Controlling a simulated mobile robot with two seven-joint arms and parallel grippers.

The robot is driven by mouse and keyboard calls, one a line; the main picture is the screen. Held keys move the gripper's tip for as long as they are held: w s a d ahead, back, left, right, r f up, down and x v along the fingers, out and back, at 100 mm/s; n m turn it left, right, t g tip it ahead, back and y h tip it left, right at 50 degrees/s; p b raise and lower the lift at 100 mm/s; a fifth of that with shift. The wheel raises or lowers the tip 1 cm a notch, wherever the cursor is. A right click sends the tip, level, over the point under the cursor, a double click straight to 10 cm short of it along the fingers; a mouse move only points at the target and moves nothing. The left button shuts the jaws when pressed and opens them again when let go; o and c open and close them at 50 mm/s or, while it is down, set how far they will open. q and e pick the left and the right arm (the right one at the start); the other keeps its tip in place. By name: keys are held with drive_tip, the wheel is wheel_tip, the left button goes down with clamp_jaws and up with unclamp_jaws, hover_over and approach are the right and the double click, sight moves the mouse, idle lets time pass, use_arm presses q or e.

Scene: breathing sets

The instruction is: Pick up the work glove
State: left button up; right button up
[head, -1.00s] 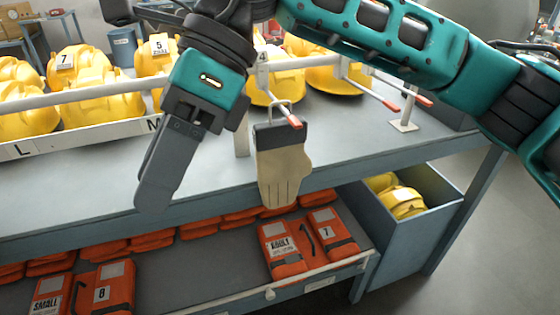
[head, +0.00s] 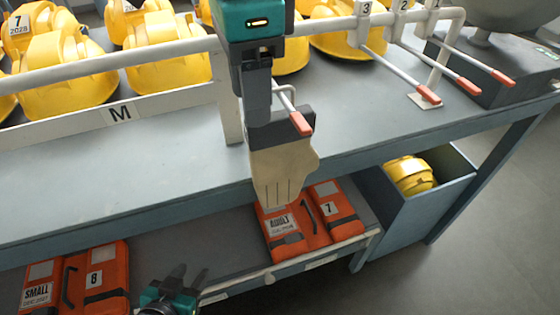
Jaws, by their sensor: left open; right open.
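The work glove (head: 284,172) is tan with a dark grey cuff. It hangs fingers down by a loop from a red-tipped hook at the front of the bench in the head view. My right gripper (head: 258,108) points down from above, directly at the cuff, and covers its left part. It is seen edge-on and is open; I cannot tell whether it touches the cuff or whether the cuff is between its fingers. My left gripper (head: 187,276) is open and empty at the bottom, low in front of the lower shelf, well apart from the glove.
A white rail (head: 110,62) with several red-tipped hooks (head: 428,94) runs above the bench (head: 110,165). Yellow helmets (head: 65,75) stand behind it. Orange cases (head: 283,232) lie on the lower shelf below the glove. A grey bin (head: 415,215) holds yellow items. Floor at right is clear.

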hover_over(280, 157)
drive_tip(key=a, duration=0.3)
drive_tip(key=shift+f, duration=3.1)
drive_tip(key=shift+w+d, duration=0.1)
drive_tip(key=shift+d, duration=0.05)
drive_tip(key=shift+c, duration=0.4)
clamp_jaws()
